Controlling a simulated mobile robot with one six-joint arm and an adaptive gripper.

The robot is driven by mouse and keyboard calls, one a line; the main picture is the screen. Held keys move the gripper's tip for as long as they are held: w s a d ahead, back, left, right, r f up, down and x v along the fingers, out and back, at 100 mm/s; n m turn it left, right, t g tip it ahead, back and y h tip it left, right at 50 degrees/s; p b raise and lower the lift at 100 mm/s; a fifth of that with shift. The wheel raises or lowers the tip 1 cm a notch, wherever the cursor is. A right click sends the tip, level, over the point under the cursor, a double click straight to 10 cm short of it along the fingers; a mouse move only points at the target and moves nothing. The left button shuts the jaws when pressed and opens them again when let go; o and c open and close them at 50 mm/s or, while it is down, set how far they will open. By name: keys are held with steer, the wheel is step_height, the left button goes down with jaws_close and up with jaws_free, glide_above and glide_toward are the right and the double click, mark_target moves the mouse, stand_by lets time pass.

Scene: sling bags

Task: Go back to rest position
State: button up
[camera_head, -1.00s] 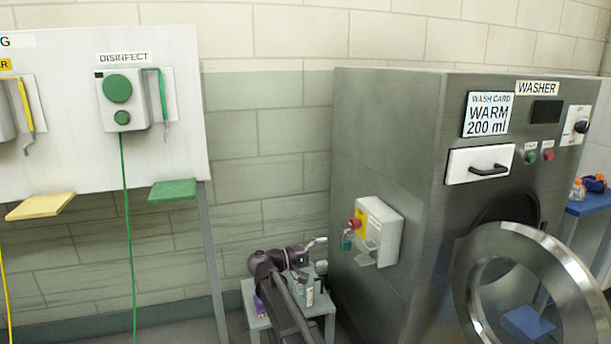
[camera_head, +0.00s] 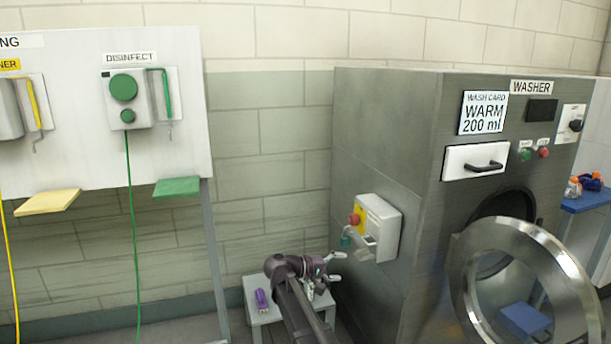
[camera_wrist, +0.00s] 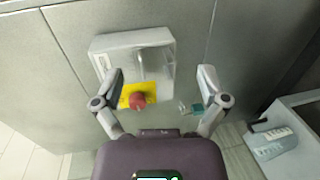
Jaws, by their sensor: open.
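My gripper (camera_head: 339,268) is open and empty in the head view, in front of the washer's left side and just below the wall-mounted switch box (camera_head: 380,226). In the wrist view my gripper (camera_wrist: 162,88) has its two fingers spread wide, with nothing between them. The switch box (camera_wrist: 135,50), with a red knob (camera_wrist: 138,100) on a yellow plate, lies beyond the fingers. A teal padlock (camera_wrist: 196,108) hangs near the right finger. I cannot tell from the views whether the fingers touch anything.
A small grey table (camera_head: 266,315) stands below my arm with a purple item (camera_head: 261,299) on it. A labelled bottle (camera_wrist: 272,146) shows at right in the wrist view. The washer (camera_head: 385,130) has its round door (camera_head: 462,290) open. A green shelf (camera_head: 177,187) is at left.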

steer(key=s+d+f+m+g+y, duration=0.2)
steer(key=s+d+f+y, duration=0.2)
steer(key=s+f+y, duration=0.55)
steer(key=s+d+f+m+g+y, duration=0.25)
steer(key=s+f+y, duration=0.35)
steer(key=s, duration=0.7)
step_height(320, 180, up, 29)
steer(key=p, duration=2.9)
steer(key=shift+s+d+r+n, duration=0.2)
steer(key=shift+d+n, duration=0.1)
steer(key=shift+n, duration=0.15)
